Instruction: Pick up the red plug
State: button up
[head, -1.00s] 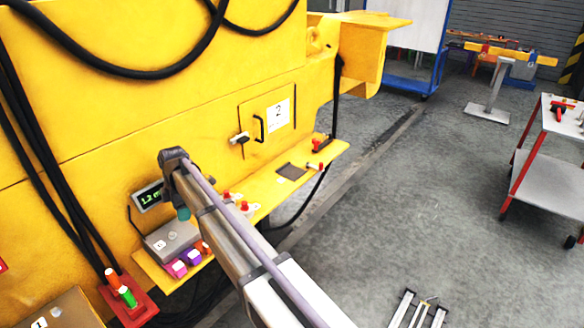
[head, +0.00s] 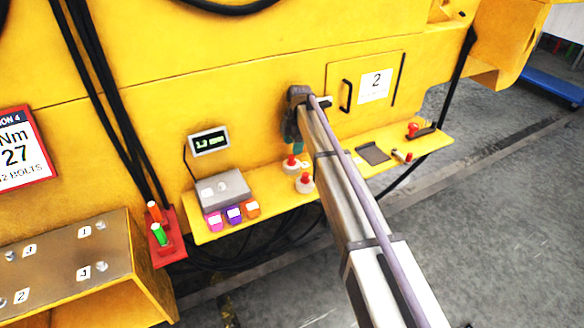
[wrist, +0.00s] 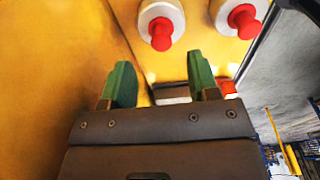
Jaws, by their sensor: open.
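Two red knobs on round white bases stand on the yellow ledge: a rear one (head: 291,161) and a front one (head: 305,179). I cannot tell for sure which red piece is the plug. In the wrist view, the two knobs show at the top, left (wrist: 161,35) and right (wrist: 243,20), beyond my fingertips. My gripper (head: 297,142) is over the ledge, close to the rear knob in the picture. Its green fingers are apart (wrist: 162,80) with nothing held between them.
A grey box (head: 222,188) with pink, purple and orange blocks sits on the ledge (head: 275,204) to the left. A dark pad (head: 373,153) and a small red-and-white piece (head: 403,156) lie to the right. The yellow machine wall (head: 255,80) stands behind.

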aim_at(292, 157)
jog(key=f+b, duration=0.5)
jog(key=shift+s+a+f, duration=0.2)
jog(key=shift+s+a, duration=0.05)
jog(key=shift+a, duration=0.05)
jog(key=shift+r, duration=0.3)
jog(key=shift+c, duration=0.4)
jog(key=c, duration=0.9)
grip_shut()
